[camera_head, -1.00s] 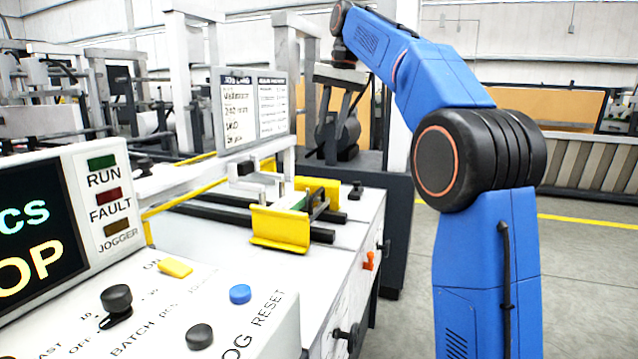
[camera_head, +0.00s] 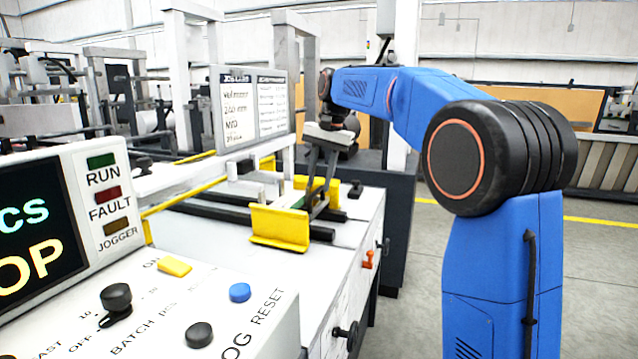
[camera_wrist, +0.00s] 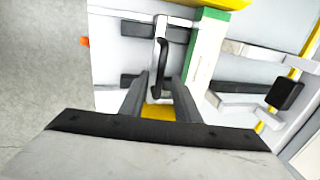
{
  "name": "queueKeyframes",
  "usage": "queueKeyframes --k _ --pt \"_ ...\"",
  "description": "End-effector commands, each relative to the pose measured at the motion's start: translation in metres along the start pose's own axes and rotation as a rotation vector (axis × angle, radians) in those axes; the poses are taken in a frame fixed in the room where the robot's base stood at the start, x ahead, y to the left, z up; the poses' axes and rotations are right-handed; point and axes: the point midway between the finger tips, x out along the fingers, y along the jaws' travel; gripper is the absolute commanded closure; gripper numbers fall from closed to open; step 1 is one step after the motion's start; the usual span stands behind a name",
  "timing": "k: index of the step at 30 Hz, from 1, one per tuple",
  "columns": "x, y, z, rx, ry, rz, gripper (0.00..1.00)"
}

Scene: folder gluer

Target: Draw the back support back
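The yellow plates around the carton bay show in the head view: a near plate (camera_head: 280,227) and a farther one (camera_head: 318,184), partly hidden by my gripper (camera_head: 319,208). I cannot tell for sure which plate is the back support. In the wrist view a dark bar handle (camera_wrist: 161,62) stands on a light block, beside a green-and-white strip (camera_wrist: 205,50). My gripper (camera_wrist: 158,84) points down over it, fingers apart, one to each side of the handle's near end. Contact is not visible. A yellow part (camera_wrist: 158,112) shows between the fingers.
Dark rails (camera_head: 225,213) run under the plates. An orange knob (camera_head: 368,259) sticks out of the machine's side. The control panel (camera_head: 225,300) fills the near left, and a sign board (camera_head: 255,108) stands behind the bay. Floor on the right is clear.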

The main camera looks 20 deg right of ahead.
Motion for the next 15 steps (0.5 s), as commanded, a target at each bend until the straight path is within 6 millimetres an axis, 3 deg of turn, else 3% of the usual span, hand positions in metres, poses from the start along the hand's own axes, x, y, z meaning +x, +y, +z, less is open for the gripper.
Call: queueKeyframes --k 13,14,15 --pt "0.0107 0.0001 0.0004 0.0 0.0 0.0 0.71" --pt "0.0107 0.0001 0.0004 0.0 0.0 0.0 0.73" --pt "0.0107 0.0001 0.0004 0.0 0.0 0.0 0.83"
